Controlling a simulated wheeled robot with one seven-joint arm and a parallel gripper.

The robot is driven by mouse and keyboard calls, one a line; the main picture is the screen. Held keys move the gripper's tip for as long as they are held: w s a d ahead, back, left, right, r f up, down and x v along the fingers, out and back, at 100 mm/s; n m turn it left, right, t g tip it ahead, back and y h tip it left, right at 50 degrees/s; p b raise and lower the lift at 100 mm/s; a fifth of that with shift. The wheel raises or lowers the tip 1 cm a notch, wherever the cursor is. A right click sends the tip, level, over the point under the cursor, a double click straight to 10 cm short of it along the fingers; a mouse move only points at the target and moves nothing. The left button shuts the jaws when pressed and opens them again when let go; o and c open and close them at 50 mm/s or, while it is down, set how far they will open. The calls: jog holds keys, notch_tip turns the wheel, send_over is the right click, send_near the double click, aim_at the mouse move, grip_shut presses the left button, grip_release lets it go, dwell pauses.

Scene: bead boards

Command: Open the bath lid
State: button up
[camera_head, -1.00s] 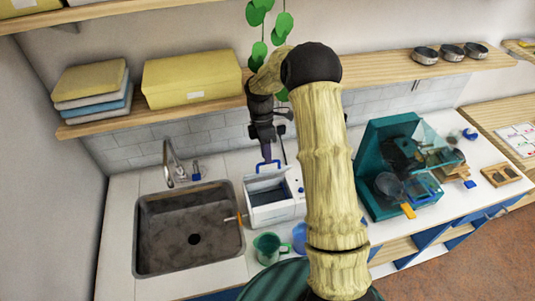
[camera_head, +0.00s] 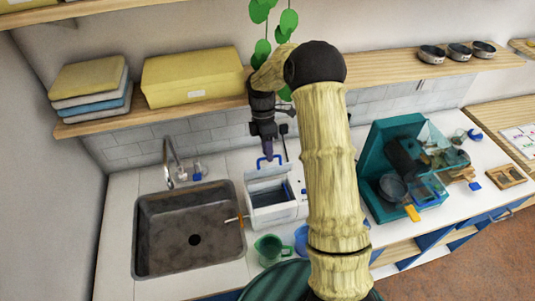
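The bath is a small white box (camera_head: 272,217) on the counter, just right of the sink. Its lid (camera_head: 266,173) stands raised at the back edge, with a blue handle (camera_head: 270,160) on top, and the dark inside of the box shows. My gripper (camera_head: 268,152) points down just above and behind the blue handle. Whether it touches the handle cannot be told. Its fingers are small and dark, and their gap cannot be made out. My pale arm hides the counter just right of the bath.
A metal sink (camera_head: 150,262) with a tap (camera_head: 172,160) lies left of the bath. A green mug (camera_head: 270,249) and a blue cup (camera_head: 301,240) stand in front. A teal machine (camera_head: 375,150) stands right of my arm. A wooden shelf (camera_head: 200,107) runs above.

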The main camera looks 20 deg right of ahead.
notch_tip(320, 180, up, 8)
jog(key=b, duration=0.2)
jog(key=shift+r+b, duration=0.15)
jog(key=shift+b, duration=0.2)
jog(key=s+f+m+t+b, duration=0.2)
jog(key=s+f+m+t, duration=0.1)
jog(key=s+m, duration=0.6)
jog(key=s+f+m+t+b, duration=0.3)
jog(key=s+f+m, duration=0.2)
jog(key=s+m, duration=0.4)
jog(key=shift+s+a+t, duration=0.3)
jog(key=shift+s, duration=0.8)
jog(key=shift+w+a+f, duration=0.1)
